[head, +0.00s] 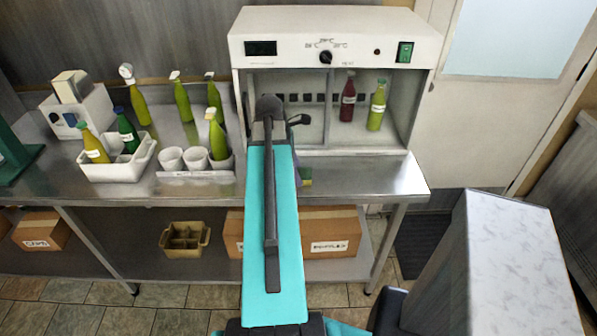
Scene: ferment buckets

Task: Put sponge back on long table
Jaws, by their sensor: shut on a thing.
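The long table (375,178) is a steel bench across the view, with a shelf below. My turquoise arm reaches forward over its front part and hides most of my gripper (298,166). A small yellow-green piece of the sponge (306,175) shows just right of the arm, at the gripper. My gripper is shut on the sponge, over or near the tabletop in front of the white incubator (335,55). The arm hides the rest of the sponge, and I cannot tell whether it touches the table.
A red bottle (348,98) and a green bottle (377,105) stand in the incubator. Several bottles, white cups (196,159) and a white caddy (115,163) fill the table's left part. Bare steel lies at the table's right end. A pale-topped block (510,240) stands front right.

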